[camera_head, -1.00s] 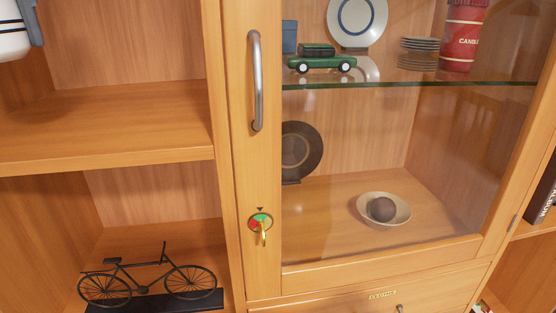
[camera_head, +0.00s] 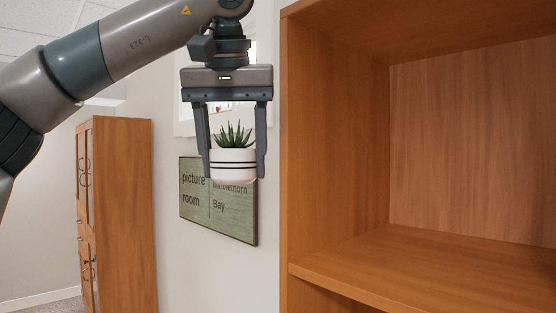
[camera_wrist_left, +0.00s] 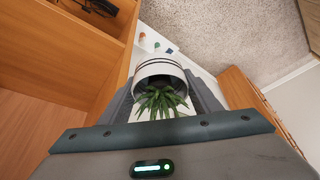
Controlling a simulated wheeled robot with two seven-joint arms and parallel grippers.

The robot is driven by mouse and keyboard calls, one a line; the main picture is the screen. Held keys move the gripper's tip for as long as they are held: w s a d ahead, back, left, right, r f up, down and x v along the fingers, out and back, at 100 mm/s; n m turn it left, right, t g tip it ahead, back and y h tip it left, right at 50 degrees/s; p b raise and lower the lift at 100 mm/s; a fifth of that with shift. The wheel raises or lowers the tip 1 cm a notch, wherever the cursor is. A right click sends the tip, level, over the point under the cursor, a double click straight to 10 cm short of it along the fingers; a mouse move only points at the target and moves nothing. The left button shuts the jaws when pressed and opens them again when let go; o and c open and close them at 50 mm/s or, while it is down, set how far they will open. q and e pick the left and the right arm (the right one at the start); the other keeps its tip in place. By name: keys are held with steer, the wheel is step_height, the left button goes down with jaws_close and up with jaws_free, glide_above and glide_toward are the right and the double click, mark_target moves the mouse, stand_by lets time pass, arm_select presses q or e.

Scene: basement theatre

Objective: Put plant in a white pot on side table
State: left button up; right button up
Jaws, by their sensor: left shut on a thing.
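The plant in a white pot (camera_head: 233,163) is a small spiky green succulent; its pot has dark bands. My left gripper (camera_head: 234,170) is shut on the pot, one finger on each side, and holds it upright in the air with the fingers pointing down. The plant also shows in the left wrist view (camera_wrist_left: 160,88), between the fingers. My right gripper is not in view.
A green sign (camera_head: 218,222) hangs on the wall behind the pot. A wooden cabinet (camera_head: 128,200) stands further back at left. Carpet (camera_wrist_left: 220,30) shows in the left wrist view.

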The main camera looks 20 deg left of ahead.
arm_select(q)
steer(key=w+a+f, duration=0.2)
steer(key=a+f, duration=0.2)
steer(key=a, duration=0.2)
steer(key=s+d+f+x, duration=0.1)
steer(key=d+x, duration=0.1)
steer(key=x, duration=1)
steer(key=s+d+f+x, duration=0.1)
steer(key=d+x, duration=0.1)
steer(key=x, duration=1)
steer(key=s+d+x, duration=0.2)
steer(key=x, duration=1)
steer(key=s+d+f+m, duration=0.1)
steer(key=s+f, duration=0.2)
steer(key=f, duration=0.5)
steer(key=s+d+f+m+h, duration=0.1)
steer(key=s+d+f, duration=0.15)
steer(key=f, duration=0.55)
steer(key=s+f+m, duration=0.1)
steer(key=s+f, duration=0.2)
steer(key=f, duration=0.5)
steer(key=s+d+f, duration=0.1)
steer(key=d, duration=0.4)
steer(key=s+d+f+m, duration=0.1)
steer(key=d, duration=0.4)
steer(key=shift+s+d+f+m+h, duration=0.2)
steer(key=shift+s+f+m+h, duration=0.1)
steer(key=shift+h, duration=0.1)
steer(key=shift+d, duration=0.1)
